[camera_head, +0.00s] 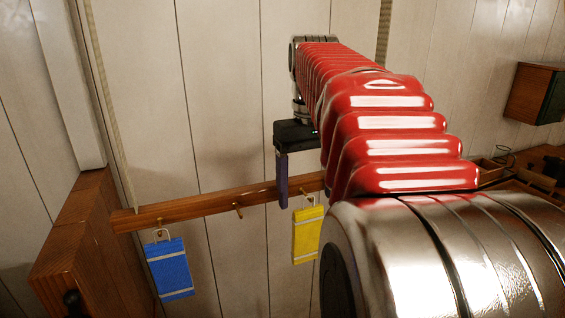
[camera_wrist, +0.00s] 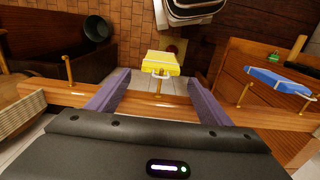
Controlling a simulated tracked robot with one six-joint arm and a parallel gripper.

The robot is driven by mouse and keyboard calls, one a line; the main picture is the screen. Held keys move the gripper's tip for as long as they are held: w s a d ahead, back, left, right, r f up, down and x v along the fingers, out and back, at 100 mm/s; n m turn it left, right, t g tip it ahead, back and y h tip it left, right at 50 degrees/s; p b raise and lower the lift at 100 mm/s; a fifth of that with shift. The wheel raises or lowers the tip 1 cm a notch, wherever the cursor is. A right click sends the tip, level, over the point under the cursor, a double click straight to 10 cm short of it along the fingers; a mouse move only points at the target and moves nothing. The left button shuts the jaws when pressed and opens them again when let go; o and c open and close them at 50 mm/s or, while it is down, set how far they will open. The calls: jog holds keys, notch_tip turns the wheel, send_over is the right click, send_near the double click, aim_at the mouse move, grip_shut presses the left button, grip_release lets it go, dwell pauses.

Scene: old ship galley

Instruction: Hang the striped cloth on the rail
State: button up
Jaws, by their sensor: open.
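A wooden rail (camera_head: 215,203) with brass pegs runs along the panelled wall. A yellow cloth (camera_head: 307,235) with pale stripes hangs below it, its white loop at a peg. A blue cloth (camera_head: 170,268) with pale stripes hangs the same way near the rail's left end. My gripper (camera_head: 282,205) is at the rail, just left of the yellow cloth in the head view. In the wrist view my gripper (camera_wrist: 160,76) is open, its purple fingers apart, with the yellow cloth (camera_wrist: 161,63) beyond and between the tips. The blue cloth (camera_wrist: 278,80) is to the right. My gripper holds nothing.
A bare peg (camera_head: 239,211) stands between the two cloths; another bare peg (camera_wrist: 69,70) is left in the wrist view. A wooden cabinet (camera_head: 85,235) borders the rail's left end. A wall box (camera_head: 533,93) hangs at right. A dark round pot (camera_wrist: 97,28) lies beyond the rail.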

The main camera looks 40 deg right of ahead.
jog(key=shift+r, duration=2.95)
jog(key=shift+s, duration=0.15)
